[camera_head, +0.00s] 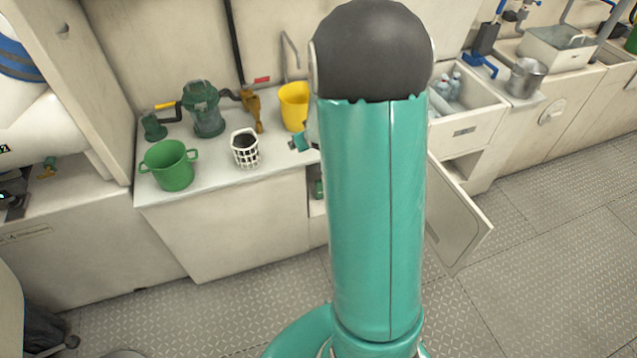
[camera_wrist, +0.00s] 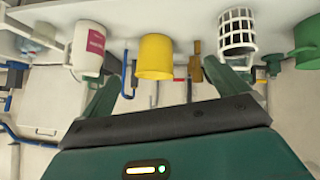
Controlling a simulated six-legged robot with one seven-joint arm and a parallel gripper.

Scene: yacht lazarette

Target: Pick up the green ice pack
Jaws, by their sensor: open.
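I cannot make out the green ice pack for certain in either view. A small dark green shape (camera_head: 319,188) shows in the open space under the counter, partly hidden by my arm; I cannot tell what it is. My gripper (camera_wrist: 168,76) is open and empty, its two green fingers spread wide in the upside-down wrist view. In the head view only a bit of my gripper (camera_head: 301,141) shows left of my arm, near the counter's front edge. My arm hides the counter's right end.
The counter (camera_head: 215,172) holds a green bucket (camera_head: 172,167), white basket (camera_head: 245,150), green strainer (camera_head: 203,108) and yellow cup (camera_head: 293,104). A white mug (camera_wrist: 88,48) shows in the wrist view. An open drawer (camera_head: 466,120) with bottles and an open door (camera_head: 455,220) stand right.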

